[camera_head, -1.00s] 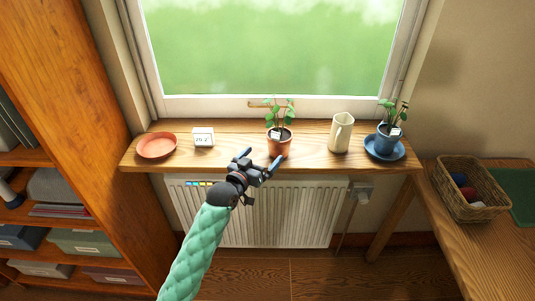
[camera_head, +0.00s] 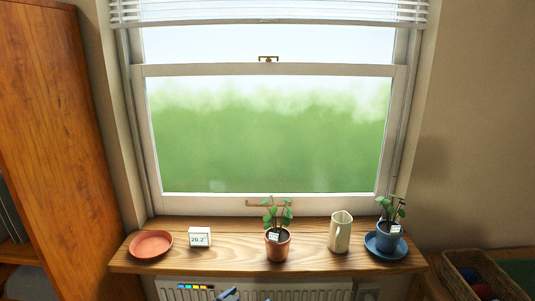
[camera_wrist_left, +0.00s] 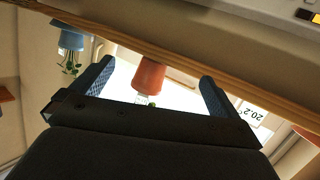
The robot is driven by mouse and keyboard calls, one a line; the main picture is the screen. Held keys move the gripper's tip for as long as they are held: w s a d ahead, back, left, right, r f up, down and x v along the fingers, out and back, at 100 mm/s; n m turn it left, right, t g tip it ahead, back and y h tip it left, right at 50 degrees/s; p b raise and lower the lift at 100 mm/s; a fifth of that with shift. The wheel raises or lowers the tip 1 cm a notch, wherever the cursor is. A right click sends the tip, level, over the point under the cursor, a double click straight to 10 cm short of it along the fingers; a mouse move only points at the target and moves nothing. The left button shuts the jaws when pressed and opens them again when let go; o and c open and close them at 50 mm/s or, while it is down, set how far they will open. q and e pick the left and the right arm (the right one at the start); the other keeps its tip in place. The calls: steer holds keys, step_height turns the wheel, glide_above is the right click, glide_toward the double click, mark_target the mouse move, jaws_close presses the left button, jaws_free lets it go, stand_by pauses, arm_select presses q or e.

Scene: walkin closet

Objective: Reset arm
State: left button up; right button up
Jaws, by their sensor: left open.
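My left gripper (camera_wrist_left: 157,72) is open in the left wrist view, its two dark blue fingers spread wide with nothing between them. The terracotta pot (camera_wrist_left: 150,75) shows beyond the fingers, apart from them. In the head view only a small tip of the left gripper (camera_head: 229,294) shows at the bottom edge, below the sill; the rest of the arm is out of frame. My right gripper is in neither view.
The wooden sill (camera_head: 215,262) holds an orange saucer (camera_head: 151,244), a small display (camera_head: 199,237), the potted plant (camera_head: 277,243), a cream jug (camera_head: 340,232) and a blue pot (camera_head: 388,240) on a blue saucer. A radiator (camera_head: 300,290) is below. A basket (camera_head: 480,275) stands at right.

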arm_select(q)
steer(key=s+a+f+n+g+y, duration=0.1)
steer(key=s+a+f+g+y, duration=0.25)
steer(key=s, duration=0.75)
steer(key=s+a+f+n+g+y, duration=0.1)
steer(key=s+a+f+g, duration=0.25)
steer(key=s+a, duration=0.5)
steer(key=s+a+f+g+y, duration=0.2)
steer(key=s+a+f+y, duration=0.15)
steer(key=s, duration=0.95)
steer(key=s+d+f+g, duration=0.1)
steer(key=s+d+f, duration=0.1)
steer(key=f, duration=1.8)
steer(key=s+d+f+g+h, duration=0.1)
steer(key=s+f, duration=0.1)
steer(key=f, duration=1.8)
steer(key=shift+s+d+h, duration=0.3)
steer(key=shift+s+d, duration=0.05)
steer(key=shift+s, duration=0.05)
steer(key=shift+w, duration=0.1)
